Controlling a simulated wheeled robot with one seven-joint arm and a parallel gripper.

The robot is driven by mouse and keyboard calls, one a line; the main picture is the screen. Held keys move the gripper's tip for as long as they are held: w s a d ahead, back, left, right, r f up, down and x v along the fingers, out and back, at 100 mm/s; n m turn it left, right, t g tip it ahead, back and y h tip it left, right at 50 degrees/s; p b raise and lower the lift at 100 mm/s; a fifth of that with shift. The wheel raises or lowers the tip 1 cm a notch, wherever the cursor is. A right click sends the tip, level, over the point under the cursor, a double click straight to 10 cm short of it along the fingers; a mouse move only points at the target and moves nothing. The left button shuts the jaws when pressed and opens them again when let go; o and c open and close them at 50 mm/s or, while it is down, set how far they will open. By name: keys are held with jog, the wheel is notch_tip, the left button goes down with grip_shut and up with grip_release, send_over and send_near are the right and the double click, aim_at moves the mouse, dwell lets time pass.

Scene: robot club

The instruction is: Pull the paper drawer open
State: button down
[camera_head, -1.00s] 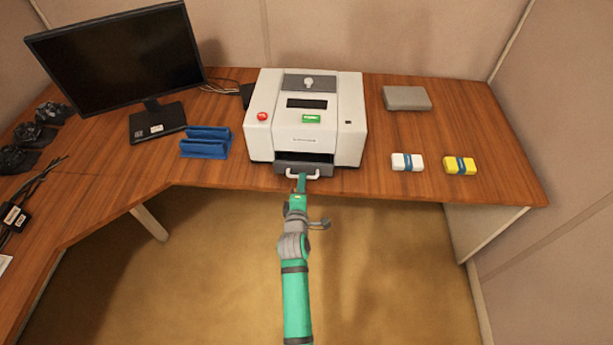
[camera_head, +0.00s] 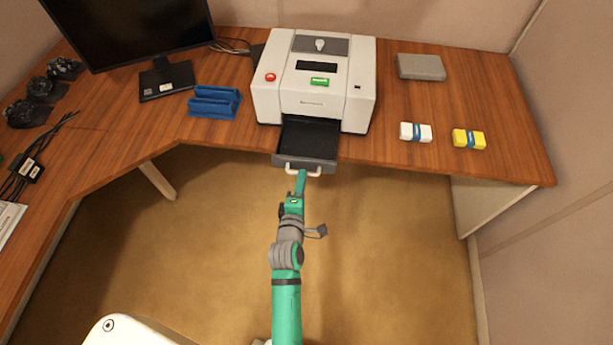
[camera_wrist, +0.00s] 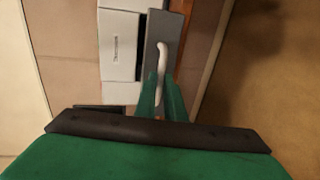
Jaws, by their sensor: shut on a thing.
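The white printer (camera_head: 312,100) stands on the wooden desk, with a red button, a green button and a dark screen on it. Its dark paper drawer (camera_head: 308,137) sticks out of the front, over the desk's front edge, and its inside shows empty. The white drawer handle (camera_head: 302,170) is on the grey drawer front. My gripper (camera_head: 301,175) is shut on the handle. In the wrist view the green fingers of my gripper (camera_wrist: 163,92) lie on both sides of the white handle (camera_wrist: 162,60), next to the grey drawer front (camera_wrist: 152,45).
A blue rack (camera_head: 214,102) and a monitor (camera_head: 130,30) stand left of the printer. A grey box (camera_head: 421,67), a white pack (camera_head: 416,132) and a yellow pack (camera_head: 469,139) lie to its right. The floor before the desk is clear.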

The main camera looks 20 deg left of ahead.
jog(key=c, duration=1.8)
grip_release()
jog(key=shift+c, duration=0.2)
jog(key=v, duration=1)
jog(key=shift+s, duration=0.4)
jog(key=shift+d, duration=0.1)
jog(key=s+d+r+m+h, duration=0.2)
jog(key=s+d+m, duration=0.6)
jog(key=s+m, duration=0.2)
jog(key=s+d+r+m+h, duration=0.1)
jog(key=s+d+r+m, duration=0.2)
jog(key=s+d+m, duration=0.6)
jog(key=s+m, duration=0.1)
jog(key=s, duration=0.2)
jog(key=shift+m+h, duration=0.4)
